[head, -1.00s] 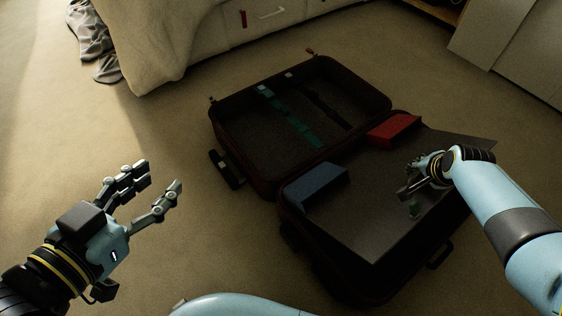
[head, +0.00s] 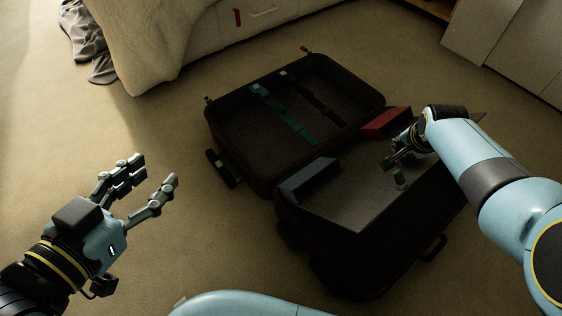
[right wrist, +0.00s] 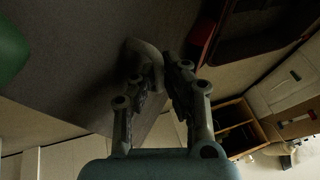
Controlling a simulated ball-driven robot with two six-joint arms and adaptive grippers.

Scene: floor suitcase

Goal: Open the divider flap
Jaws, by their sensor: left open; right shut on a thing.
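The open suitcase (head: 292,241) lies on the carpet. Its grey divider flap (head: 355,200) is tilted up over the near half, its front edge raised above a dark compartment. My right gripper (head: 389,163) is over the flap; in the right wrist view, my right gripper (right wrist: 160,82) is shut on a rounded grey tab (right wrist: 143,57) standing from the flap (right wrist: 75,75). My left gripper (head: 152,178) is open and empty, left of the suitcase.
A blue box (head: 311,179) and a red box (head: 386,124) sit along the flap's far side. The suitcase lid (head: 240,136) lies open behind with green and dark straps. A bed (head: 150,45) and white cabinets (head: 512,47) stand beyond. Carpet at left is clear.

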